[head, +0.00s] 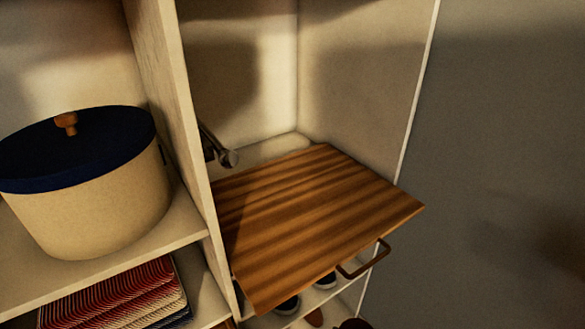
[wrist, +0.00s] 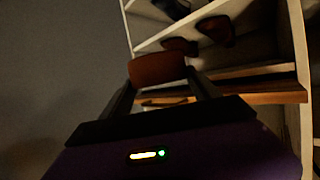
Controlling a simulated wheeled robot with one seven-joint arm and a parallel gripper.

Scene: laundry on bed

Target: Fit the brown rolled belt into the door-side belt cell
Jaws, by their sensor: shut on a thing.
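In the wrist view, my gripper (wrist: 158,80) is shut on the brown rolled belt (wrist: 157,68), which sits between the two fingertips. The belt is reddish brown with a rounded outline, in front of the shelving. My gripper is not clearly visible in the head view. No belt cell can be made out in either view.
A striped wooden flap (head: 310,220) with a bar handle (head: 365,262) juts from the cabinet. Shoes (head: 288,306) stand on shelves below it. A cream box with a navy lid (head: 90,205) and folded striped cloth (head: 115,295) are at left. A grey wall (head: 500,130) is at right.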

